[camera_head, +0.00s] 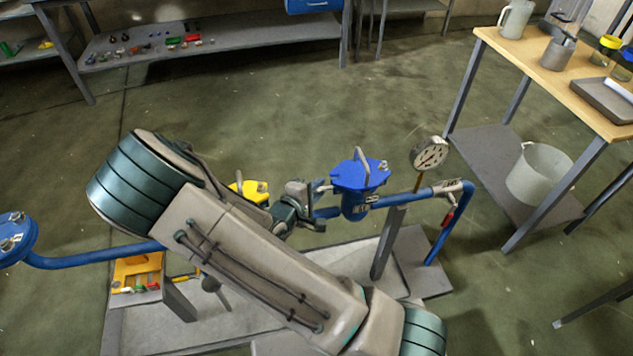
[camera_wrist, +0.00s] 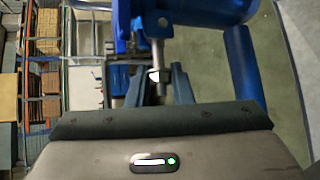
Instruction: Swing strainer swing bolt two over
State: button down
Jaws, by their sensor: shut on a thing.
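The blue strainer (camera_head: 355,201) with its blue lid (camera_head: 360,176) sits on the blue pipe, right of my gripper (camera_head: 316,190) in the head view. A grey handle stands up from the lid. In the wrist view, the grey metal swing bolt (camera_wrist: 158,52) runs down from a blue lug into my gripper (camera_wrist: 159,80). The two dark fingers are shut on the bolt's end, with a pale tip showing between them. My arm crosses the head view and hides part of the pipe. Which numbered bolt it is cannot be told from its look.
A pressure gauge (camera_head: 430,154) stands on the pipe right of the strainer. A yellow-topped fitting (camera_head: 250,188) lies close to my arm, left of the strainer. A blue flanged vessel (camera_head: 14,237) is at far left. A wooden-topped table (camera_head: 560,85) stands right, with open floor behind the pipe.

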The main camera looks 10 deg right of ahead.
jog(key=r+y+p, duration=0.1)
jog(key=r+m+y+p, duration=0.1)
jog(key=p, duration=0.1)
jog(key=shift+d+g+p, duration=0.2)
jog(key=shift+g+p, duration=0.1)
jog(key=shift+g, duration=0.1)
jog(key=shift+d+r+m+y, duration=0.2)
jog(key=shift+m+y, duration=0.25)
jog(key=shift+y, duration=0.35)
jog(key=shift+d+r+m+y, duration=0.1)
jog(key=shift+r+m+y, duration=0.1)
jog(key=shift+m+y, duration=0.45)
jog(key=shift+g+y, duration=0.25)
jog(key=shift+g, duration=0.05)
jog(key=c, duration=1.5)
grip_release()
jog(key=shift+c, duration=0.2)
